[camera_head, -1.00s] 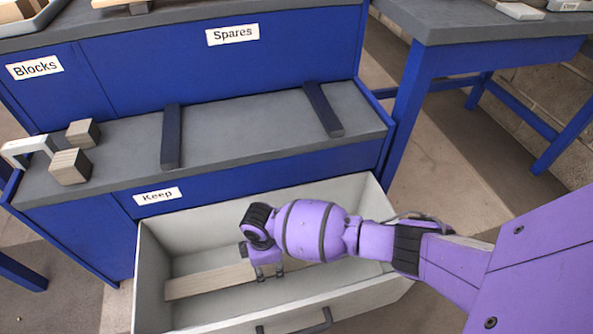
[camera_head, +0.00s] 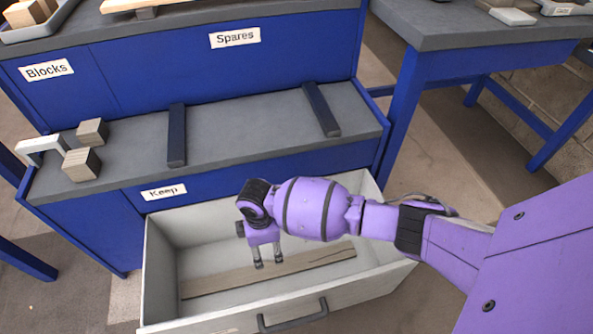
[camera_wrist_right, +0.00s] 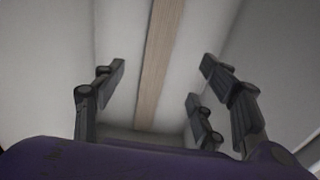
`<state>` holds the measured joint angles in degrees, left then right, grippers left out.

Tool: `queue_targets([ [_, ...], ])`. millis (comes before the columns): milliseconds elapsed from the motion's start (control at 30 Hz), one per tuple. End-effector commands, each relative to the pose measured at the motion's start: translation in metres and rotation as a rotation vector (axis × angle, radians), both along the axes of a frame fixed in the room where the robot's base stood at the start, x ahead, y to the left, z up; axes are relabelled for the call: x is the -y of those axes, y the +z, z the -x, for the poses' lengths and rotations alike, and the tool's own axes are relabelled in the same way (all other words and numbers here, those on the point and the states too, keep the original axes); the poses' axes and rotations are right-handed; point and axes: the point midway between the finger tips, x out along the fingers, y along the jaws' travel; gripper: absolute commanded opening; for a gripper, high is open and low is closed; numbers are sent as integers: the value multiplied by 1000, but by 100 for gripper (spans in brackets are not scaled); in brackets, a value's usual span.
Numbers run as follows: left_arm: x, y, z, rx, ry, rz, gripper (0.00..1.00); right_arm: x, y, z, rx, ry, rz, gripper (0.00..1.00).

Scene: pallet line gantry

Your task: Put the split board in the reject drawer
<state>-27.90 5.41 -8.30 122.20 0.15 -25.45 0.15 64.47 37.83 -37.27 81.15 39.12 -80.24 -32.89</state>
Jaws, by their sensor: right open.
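The board (camera_head: 222,282) is a long light wooden strip with a dark crack line near its right end. It lies on the floor of the open pale drawer (camera_head: 160,262). My right gripper (camera_head: 268,262) is inside the drawer, above the board, open and apart from it. In the right wrist view the board (camera_wrist_right: 158,62) runs between the spread fingers of the right gripper (camera_wrist_right: 160,85), with nothing held. My left gripper is not in view.
Above the drawer is a grey ledge (camera_head: 240,140) with two dark bars (camera_head: 177,135) and small wooden blocks (camera_head: 82,163). A "Keep" label (camera_head: 163,192) is on the blue front. A grey-topped bench (camera_head: 450,25) stands at the right. The drawer's handle (camera_head: 292,317) faces forward.

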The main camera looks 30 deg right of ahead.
Motion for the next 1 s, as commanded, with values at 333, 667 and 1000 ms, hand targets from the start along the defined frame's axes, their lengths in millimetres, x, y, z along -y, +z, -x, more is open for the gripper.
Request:
queue_targets([
  [333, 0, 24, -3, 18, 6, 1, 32, -2, 55, -4, 6, 0, -2, 65],
  [667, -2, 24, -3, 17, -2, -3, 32, -1, 56, -3, 5, 0, -2, 65],
  [1000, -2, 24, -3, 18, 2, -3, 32, -1, 55, -2, 4, -7, -2, 65],
])
